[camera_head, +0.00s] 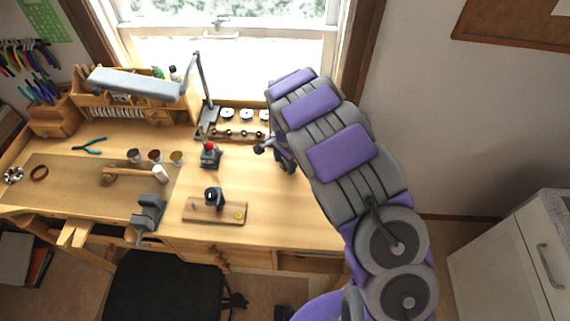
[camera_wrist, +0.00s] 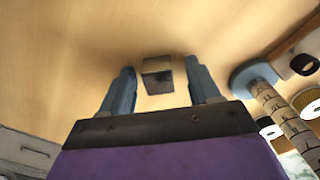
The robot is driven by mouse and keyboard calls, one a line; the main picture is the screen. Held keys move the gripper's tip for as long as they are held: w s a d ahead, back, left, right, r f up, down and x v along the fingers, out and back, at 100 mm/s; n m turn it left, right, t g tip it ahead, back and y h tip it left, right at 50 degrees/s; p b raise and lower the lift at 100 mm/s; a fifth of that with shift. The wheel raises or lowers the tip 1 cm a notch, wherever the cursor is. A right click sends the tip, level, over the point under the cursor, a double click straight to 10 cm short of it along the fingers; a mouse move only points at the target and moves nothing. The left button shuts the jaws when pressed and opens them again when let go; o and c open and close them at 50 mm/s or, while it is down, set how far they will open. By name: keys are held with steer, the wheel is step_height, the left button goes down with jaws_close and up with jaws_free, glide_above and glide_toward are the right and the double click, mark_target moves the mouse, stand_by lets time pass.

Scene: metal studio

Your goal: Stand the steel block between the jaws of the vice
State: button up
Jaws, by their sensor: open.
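The steel block (camera_wrist: 157,67) is a small grey block on the wooden bench top in the wrist view. It lies between the two blue-grey fingers of my gripper (camera_wrist: 160,76), with visible gaps on both sides. My gripper is open and empty. In the head view my gripper (camera_head: 287,164) is low over the right part of the bench, and the block cannot be made out beside it. The grey vice (camera_head: 148,213) is at the bench's front edge, left of my gripper. The gap between its jaws is too small to judge.
A wooden board (camera_head: 228,216) with a dark fitting and a red-topped tool (camera_head: 210,155) stand between the vice and my gripper. A rack of spools (camera_head: 250,115) is behind. A desk lamp (camera_head: 135,84) overhangs the back left. Bench space right of the board is clear.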

steer(key=shift+r, duration=0.1)
steer(key=shift+c, duration=0.3)
jaws_close()
